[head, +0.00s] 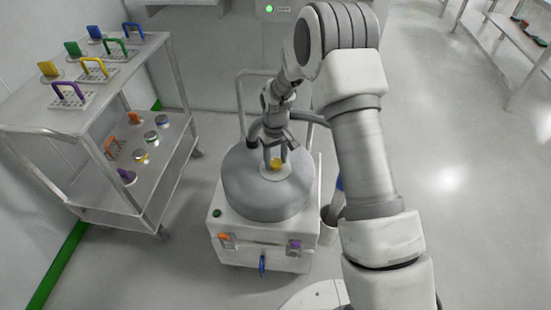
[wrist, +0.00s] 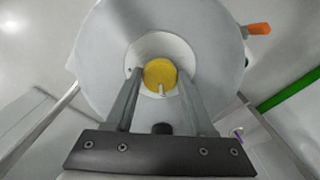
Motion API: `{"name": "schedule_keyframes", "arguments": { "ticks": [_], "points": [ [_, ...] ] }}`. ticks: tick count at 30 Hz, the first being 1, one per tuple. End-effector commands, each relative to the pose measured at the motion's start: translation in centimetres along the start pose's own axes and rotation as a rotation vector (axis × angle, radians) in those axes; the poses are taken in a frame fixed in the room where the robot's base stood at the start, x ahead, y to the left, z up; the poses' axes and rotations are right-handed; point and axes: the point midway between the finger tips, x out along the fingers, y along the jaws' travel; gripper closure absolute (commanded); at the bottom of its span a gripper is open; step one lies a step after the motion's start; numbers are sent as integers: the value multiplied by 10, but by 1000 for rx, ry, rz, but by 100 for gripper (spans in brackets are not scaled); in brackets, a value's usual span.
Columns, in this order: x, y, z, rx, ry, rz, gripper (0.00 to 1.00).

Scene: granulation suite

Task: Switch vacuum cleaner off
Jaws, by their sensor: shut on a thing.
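The vacuum cleaner (head: 245,185) has a grey drum on a white box-shaped base and stands on the floor in front of me. A round yellow knob (head: 277,163) sits on a pale disc on top of the drum. In the wrist view the yellow knob (wrist: 160,73) has a small light mark pointing toward the gripper's crossbar. My gripper (head: 274,156) reaches down from above and is shut on the yellow knob, with one finger on each side. The fingers also show in the wrist view (wrist: 160,84). The drum's far side is partly hidden by my arm.
A metal cart (head: 45,115) with coloured handles and blocks stands at left. The base front carries a green button (head: 217,213), an orange latch (head: 226,238), a purple latch (head: 295,245) and a blue lever (head: 262,264). Open floor (head: 460,220) lies to the right.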

Motion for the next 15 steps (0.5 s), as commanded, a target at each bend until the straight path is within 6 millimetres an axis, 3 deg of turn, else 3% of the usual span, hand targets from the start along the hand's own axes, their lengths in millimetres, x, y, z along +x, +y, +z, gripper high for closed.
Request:
{"name": "schedule_keyframes", "arguments": {
  "ticks": [14,15],
  "points": [
    [0,0,0,-15,1,0,100],
    [0,0,0,-15,1,0,40]
  ]
}}
